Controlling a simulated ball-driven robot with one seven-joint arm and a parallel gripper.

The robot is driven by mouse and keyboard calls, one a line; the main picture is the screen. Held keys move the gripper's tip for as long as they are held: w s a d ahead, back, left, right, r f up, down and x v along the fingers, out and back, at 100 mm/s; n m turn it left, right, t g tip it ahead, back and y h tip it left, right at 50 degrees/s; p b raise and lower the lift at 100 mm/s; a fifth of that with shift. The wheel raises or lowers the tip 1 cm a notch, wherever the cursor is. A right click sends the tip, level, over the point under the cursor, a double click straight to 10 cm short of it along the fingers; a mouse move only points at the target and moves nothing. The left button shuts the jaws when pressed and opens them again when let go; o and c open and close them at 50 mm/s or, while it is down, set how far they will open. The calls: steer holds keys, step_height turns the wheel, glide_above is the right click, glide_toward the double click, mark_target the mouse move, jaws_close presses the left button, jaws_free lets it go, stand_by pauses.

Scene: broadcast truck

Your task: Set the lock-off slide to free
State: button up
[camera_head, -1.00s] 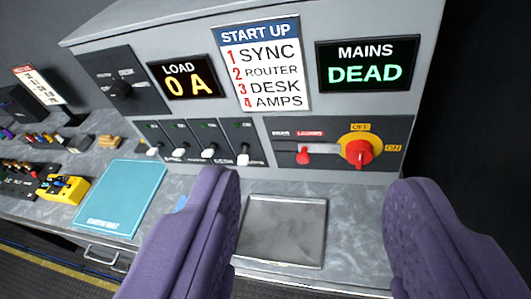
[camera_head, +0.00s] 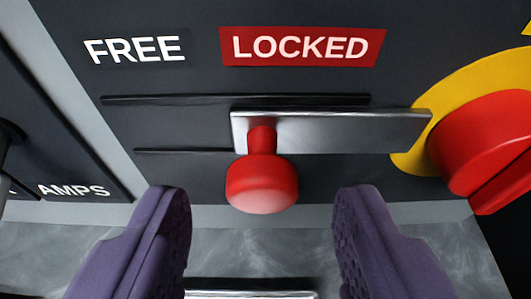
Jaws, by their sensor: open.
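The lock-off slide is a silver bar (camera_head: 345,132) with a red knob (camera_head: 262,187) hanging from its left part. It sits in a horizontal slot under the red LOCKED label (camera_head: 302,46), and its right end reaches the yellow plate of the rotary switch. The FREE label (camera_head: 138,48) is to the left, above an empty stretch of the slot (camera_head: 180,125). My gripper (camera_head: 262,215) is open, with one purple finger on each side of the knob and below it in the picture. Neither finger visibly touches the knob.
A red rotary switch (camera_head: 485,145) on a yellow plate (camera_head: 420,160) stands close on the right. The AMPS switch panel (camera_head: 50,165) is at the left edge. The grey worktop (camera_head: 260,245) lies below the panel.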

steer(key=shift+x, duration=0.8)
